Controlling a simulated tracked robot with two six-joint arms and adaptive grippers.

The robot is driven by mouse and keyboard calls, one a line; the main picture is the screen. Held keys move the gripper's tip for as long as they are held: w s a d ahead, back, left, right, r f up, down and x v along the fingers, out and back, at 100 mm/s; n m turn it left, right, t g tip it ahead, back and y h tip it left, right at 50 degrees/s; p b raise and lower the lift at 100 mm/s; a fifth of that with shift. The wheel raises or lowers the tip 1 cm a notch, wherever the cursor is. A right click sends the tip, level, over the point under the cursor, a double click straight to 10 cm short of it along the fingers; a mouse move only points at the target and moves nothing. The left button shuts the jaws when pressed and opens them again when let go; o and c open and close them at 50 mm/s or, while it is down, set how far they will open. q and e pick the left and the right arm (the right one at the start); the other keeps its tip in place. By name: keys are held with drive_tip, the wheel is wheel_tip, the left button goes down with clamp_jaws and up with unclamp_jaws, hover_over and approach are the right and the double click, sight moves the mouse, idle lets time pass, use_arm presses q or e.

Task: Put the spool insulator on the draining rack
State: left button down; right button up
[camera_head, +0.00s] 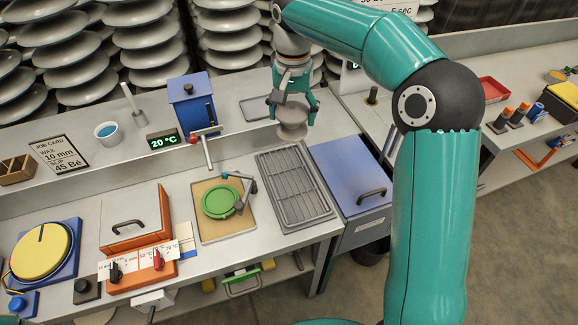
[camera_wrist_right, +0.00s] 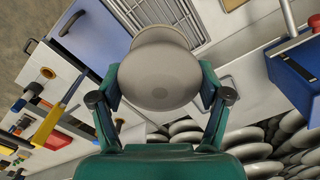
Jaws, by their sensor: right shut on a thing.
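The spool insulator (camera_head: 291,121) is pale grey with a wide flange. My right gripper (camera_head: 293,108) is shut on it and holds it in the air, above the back edge of the draining rack in the head view. The insulator (camera_wrist_right: 160,75) also fills the middle of the right wrist view, between the two fingers. The draining rack (camera_head: 289,190) is a grey tray with metal bars on the bench and looks empty. Part of its bars (camera_wrist_right: 188,18) shows behind the insulator in the right wrist view. My left gripper is not in view.
A blue box with a handle (camera_head: 345,170) stands right of the rack. A green ring on a tan board (camera_head: 221,200) lies to its left. A blue dispenser (camera_head: 192,105) stands on the back shelf. Stacks of grey discs (camera_head: 152,55) fill the background.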

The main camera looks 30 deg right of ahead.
sight(294, 135)
wheel_tip(294, 135, down, 18)
drive_tip(key=shift+s+d+f+p, duration=0.1)
drive_tip(key=shift+s+f+p, duration=0.05)
drive_tip(key=shift+p, duration=0.2)
drive_tip(key=shift+f, duration=0.1)
drive_tip(key=o, duration=1.7)
drive_tip(key=shift+c, duration=0.2)
wheel_tip(294, 135, up, 12)
drive_tip(key=shift+r+b, duration=0.15)
drive_tip(key=shift+b, duration=0.2)
